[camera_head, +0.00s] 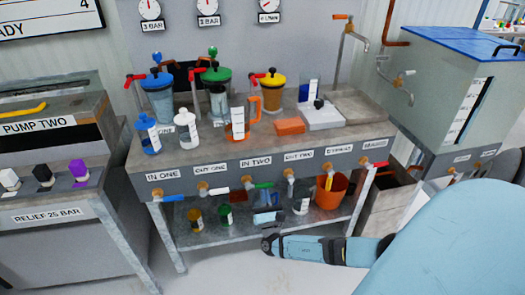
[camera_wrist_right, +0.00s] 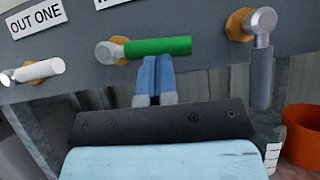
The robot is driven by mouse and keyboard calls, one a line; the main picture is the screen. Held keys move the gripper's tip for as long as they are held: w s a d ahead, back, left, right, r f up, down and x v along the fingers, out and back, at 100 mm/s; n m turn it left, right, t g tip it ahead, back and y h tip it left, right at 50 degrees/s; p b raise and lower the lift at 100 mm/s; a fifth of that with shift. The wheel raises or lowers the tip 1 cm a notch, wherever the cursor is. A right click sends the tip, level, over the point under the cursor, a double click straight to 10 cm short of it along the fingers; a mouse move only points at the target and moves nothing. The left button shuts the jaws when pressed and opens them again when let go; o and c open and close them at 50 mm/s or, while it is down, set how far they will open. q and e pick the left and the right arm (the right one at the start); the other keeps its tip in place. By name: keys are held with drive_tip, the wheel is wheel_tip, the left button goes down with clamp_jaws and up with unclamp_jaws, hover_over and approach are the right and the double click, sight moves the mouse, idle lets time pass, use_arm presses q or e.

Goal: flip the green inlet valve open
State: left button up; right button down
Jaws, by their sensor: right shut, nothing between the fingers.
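The green inlet valve handle (camera_head: 263,185) sits on the bench front under the IN TWO label (camera_head: 255,161). In the right wrist view the green handle (camera_wrist_right: 158,46) lies level, pointing right from its metal pivot and brass fitting (camera_wrist_right: 112,50). My right gripper (camera_wrist_right: 155,62) is shut and empty, with its blue fingertips just below the middle of the green handle. Whether they touch it I cannot tell. In the head view my right gripper (camera_head: 267,222) reaches up from below, in front of the lower shelf. My left gripper is not in view.
A white handle (camera_wrist_right: 35,70) lies left of the green one. A grey handle (camera_wrist_right: 261,80) hangs down to its right. An orange bucket (camera_head: 331,190) stands on the lower shelf (camera_head: 240,236). Bottles and jars stand on the bench above. Floor in front is clear.

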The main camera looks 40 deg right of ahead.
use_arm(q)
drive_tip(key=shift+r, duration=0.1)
use_arm(e)
drive_tip(key=shift+d+r+n+t+y, duration=0.15)
drive_tip(key=shift+r+n+t+y, duration=0.2)
drive_tip(key=shift+n+y, duration=0.35)
drive_tip(key=shift+n, duration=0.3)
